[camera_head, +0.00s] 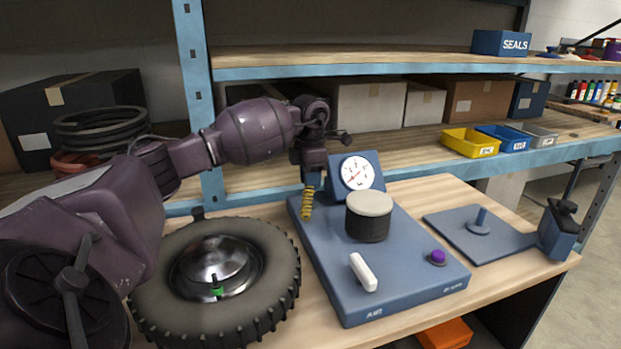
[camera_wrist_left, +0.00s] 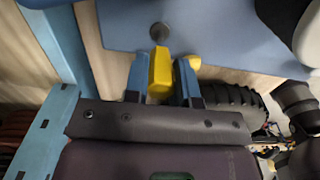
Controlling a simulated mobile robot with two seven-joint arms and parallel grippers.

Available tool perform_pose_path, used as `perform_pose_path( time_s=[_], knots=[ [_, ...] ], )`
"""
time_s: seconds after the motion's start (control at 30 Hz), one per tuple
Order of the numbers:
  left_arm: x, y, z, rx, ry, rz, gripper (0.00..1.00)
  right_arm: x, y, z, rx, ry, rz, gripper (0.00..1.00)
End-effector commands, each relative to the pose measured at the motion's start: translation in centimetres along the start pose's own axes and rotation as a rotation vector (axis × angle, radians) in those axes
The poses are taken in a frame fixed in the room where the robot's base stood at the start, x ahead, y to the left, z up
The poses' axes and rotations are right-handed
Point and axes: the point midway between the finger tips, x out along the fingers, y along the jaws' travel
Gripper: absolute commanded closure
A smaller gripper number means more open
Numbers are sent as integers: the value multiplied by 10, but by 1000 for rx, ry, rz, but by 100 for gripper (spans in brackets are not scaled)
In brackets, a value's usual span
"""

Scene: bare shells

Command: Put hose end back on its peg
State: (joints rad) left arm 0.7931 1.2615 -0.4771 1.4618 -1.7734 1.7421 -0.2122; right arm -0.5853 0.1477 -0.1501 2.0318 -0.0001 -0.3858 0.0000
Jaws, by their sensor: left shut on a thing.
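My left gripper (camera_head: 312,178) is shut on the yellow hose end (camera_wrist_left: 160,75), and the fingers (camera_wrist_left: 161,85) sit on both sides of it in the left wrist view. In the head view yellow coiled hose (camera_head: 307,204) hangs below the gripper, over the back left part of the blue air unit (camera_head: 405,285). A grey round-headed peg (camera_wrist_left: 159,32) stands on a blue surface just beyond the hose end in the left wrist view, apart from it in the picture. I cannot make out this peg in the head view. My right gripper is not in view.
A tyre (camera_head: 270,262) lies left of the air unit. The unit carries a gauge (camera_head: 357,173), a dark cylinder (camera_head: 367,225), a white lever (camera_head: 363,272) and a purple button (camera_head: 437,256). A blue plate with a post (camera_head: 479,222) lies right. Shelf edge (camera_head: 420,150) runs behind.

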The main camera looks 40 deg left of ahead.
Motion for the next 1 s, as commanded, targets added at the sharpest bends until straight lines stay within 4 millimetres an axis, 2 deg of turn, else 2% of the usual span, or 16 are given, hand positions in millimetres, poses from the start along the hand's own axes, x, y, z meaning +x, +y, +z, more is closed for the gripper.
perform_pose_path(
  time_s=[0.5,1.0],
  knots=[
    [4,0,0,0,1,0,100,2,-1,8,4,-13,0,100],
    [4,0,0,0,0,0,100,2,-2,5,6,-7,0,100]
  ],
)
